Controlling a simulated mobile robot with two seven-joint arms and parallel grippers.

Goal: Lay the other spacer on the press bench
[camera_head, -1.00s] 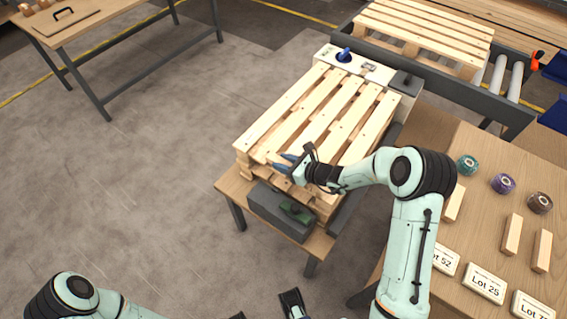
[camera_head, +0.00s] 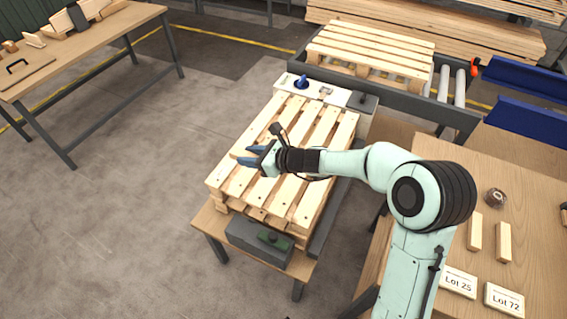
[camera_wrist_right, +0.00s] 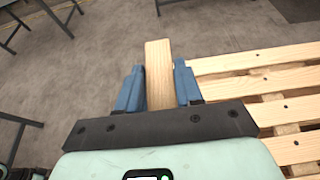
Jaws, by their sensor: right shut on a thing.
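My right gripper (camera_head: 257,156) is above the near-left part of the slatted pallet (camera_head: 322,128) in the head view. In the right wrist view its blue fingers (camera_wrist_right: 158,88) are shut on a pale wooden spacer (camera_wrist_right: 158,70), which sticks out past the fingertips. Floor shows beyond the spacer's end, and pallet slats lie to its right. The pallet rests on a low wooden bench (camera_head: 211,222). A second wooden bench (camera_head: 100,48) stands at the upper left; I cannot tell which one is the press bench. My left gripper is out of view.
A grey block with a green part (camera_head: 262,240) sits at the bench's near end. The right table (camera_head: 480,180) holds two wooden blocks (camera_head: 475,230), a tape roll (camera_head: 496,197) and lot cards (camera_head: 459,281). A roller conveyor with another pallet (camera_head: 370,48) is behind. Floor at left is clear.

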